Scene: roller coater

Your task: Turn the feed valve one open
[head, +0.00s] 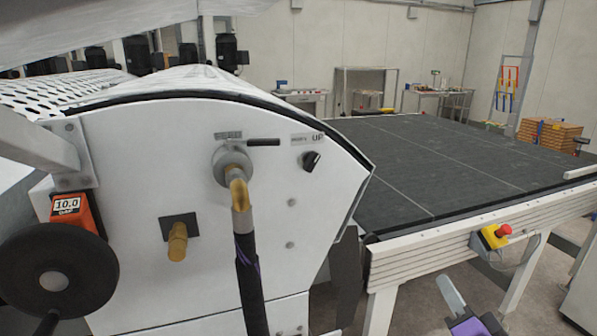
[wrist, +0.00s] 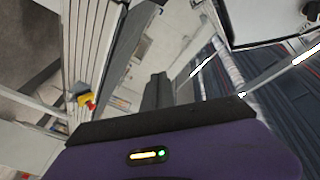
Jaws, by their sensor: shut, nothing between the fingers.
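On the white end panel (head: 140,150) of the machine in the head view, a round grey valve fitting (head: 232,165) has a brass elbow and a dark hose running down from it. A short black lever (head: 263,142) lies level to the right of its top, below a small label too small to read. I take this to be feed valve one, but cannot confirm it. My gripper (head: 450,292) shows at the bottom right of the head view, well apart from the valve, shut and empty. Its purple body fills the bottom of the wrist view, where no valve shows.
A black handwheel (head: 60,270) with an orange counter, a brass stub (head: 177,240) and a black selector knob (head: 312,161) are on the panel. The dark conveyor (head: 420,165) extends right. A red stop button (head: 503,231) sits on its side rail.

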